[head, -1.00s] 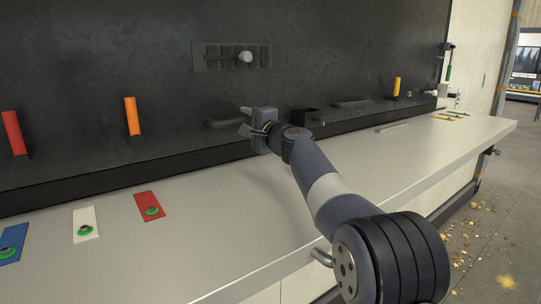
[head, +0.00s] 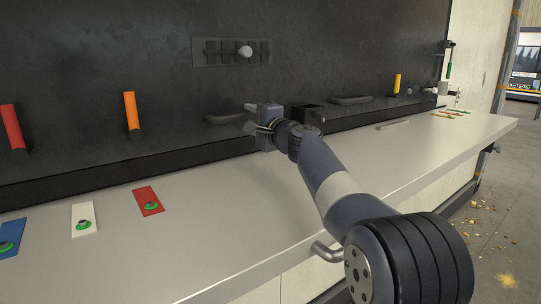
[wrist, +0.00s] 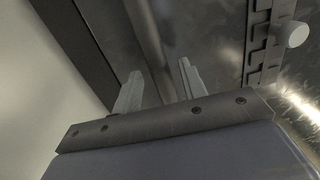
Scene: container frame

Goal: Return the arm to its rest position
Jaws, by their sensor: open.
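My gripper (head: 250,118) is at the end of my arm, which reaches from the lower right over the light counter (head: 230,215) toward the dark back panel (head: 90,70).
Blue (head: 10,237), white (head: 83,223) and red (head: 148,205) plates lie on the counter. A small black box (head: 308,115) is beside my wrist. The counter's middle is clear.

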